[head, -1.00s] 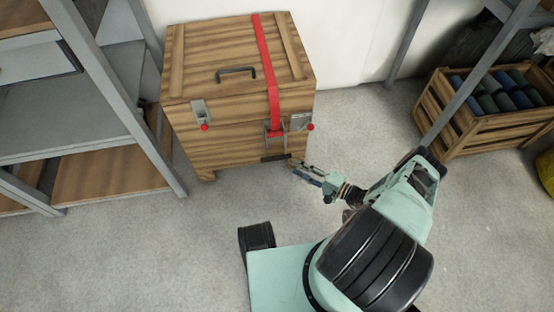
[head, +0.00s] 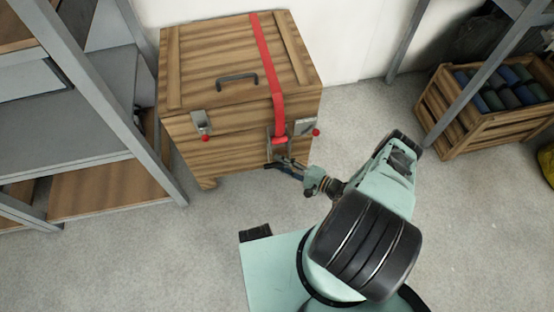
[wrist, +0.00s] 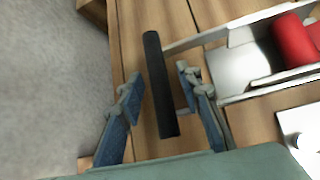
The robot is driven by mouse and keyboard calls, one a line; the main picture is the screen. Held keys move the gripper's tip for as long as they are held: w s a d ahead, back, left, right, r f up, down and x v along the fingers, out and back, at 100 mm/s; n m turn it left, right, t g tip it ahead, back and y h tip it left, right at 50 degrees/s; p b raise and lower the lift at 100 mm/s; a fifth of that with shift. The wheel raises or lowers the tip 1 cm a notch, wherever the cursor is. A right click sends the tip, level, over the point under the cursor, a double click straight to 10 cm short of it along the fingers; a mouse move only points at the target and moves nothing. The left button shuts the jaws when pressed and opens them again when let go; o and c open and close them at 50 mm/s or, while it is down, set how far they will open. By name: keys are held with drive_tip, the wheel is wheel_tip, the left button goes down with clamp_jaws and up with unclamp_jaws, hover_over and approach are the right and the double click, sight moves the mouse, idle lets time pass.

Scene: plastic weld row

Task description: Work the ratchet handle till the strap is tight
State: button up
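A red strap (head: 264,62) runs over the lid of a wooden crate (head: 190,155) and down its front to a metal ratchet (head: 275,145). In the wrist view the ratchet's grey frame (wrist: 232,68) holds a red roll of strap (wrist: 296,40), and its black handle bar (wrist: 160,85) sticks out to the left. My gripper (wrist: 158,78) is open, with one blue finger on each side of the bar. A gap shows at the left finger; contact at the right finger is unclear.
The crate has a latch with a red knob on the left (head: 202,123) and another on the right (head: 306,127). Metal shelving (head: 110,95) stands close on the left. A slatted crate of rolls (head: 470,135) stands at right. Floor between is clear.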

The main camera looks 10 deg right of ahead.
drive_tip(key=shift+a, duration=0.1)
clamp_jaws()
idle(0.3)
